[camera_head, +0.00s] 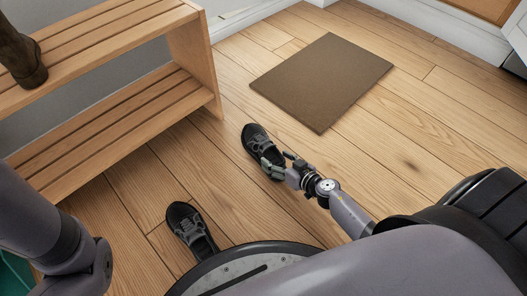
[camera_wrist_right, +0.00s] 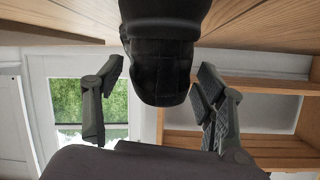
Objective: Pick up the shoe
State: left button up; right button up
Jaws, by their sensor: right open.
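A dark grey lace-up shoe (camera_head: 253,138) lies on the wooden floor between the rack and the mat. A similar shoe (camera_head: 187,222) lies closer, beside my round base. My right gripper (camera_head: 272,166) is at the near end of the first shoe and partly covers it. In the right wrist view, the dark shoe (camera_wrist_right: 160,60) reaches between the two spread fingers of my right gripper (camera_wrist_right: 158,98), with gaps on both sides. Part of my left arm shows at the left edge, but its gripper is out of view.
A slatted wooden rack (camera_head: 120,114) stands at the left, with a brown boot (camera_head: 20,58) on its upper shelf. A brown mat (camera_head: 322,80) lies on the floor beyond the shoe. Open floor (camera_head: 410,160) extends to the right of the shoe.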

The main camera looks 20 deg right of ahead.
aim_at(268, 154)
jog(key=b+x, duration=0.2)
jog(key=x, duration=0.2)
jog(key=shift+w+f+b, duration=0.15)
jog(key=shift+w+b, duration=0.1)
jog(key=shift+b, duration=0.05)
jog(key=shift+w+a, duration=0.1)
jog(key=shift+w, duration=0.15)
jog(key=shift+c, duration=0.2)
jog(key=c, duration=1.2)
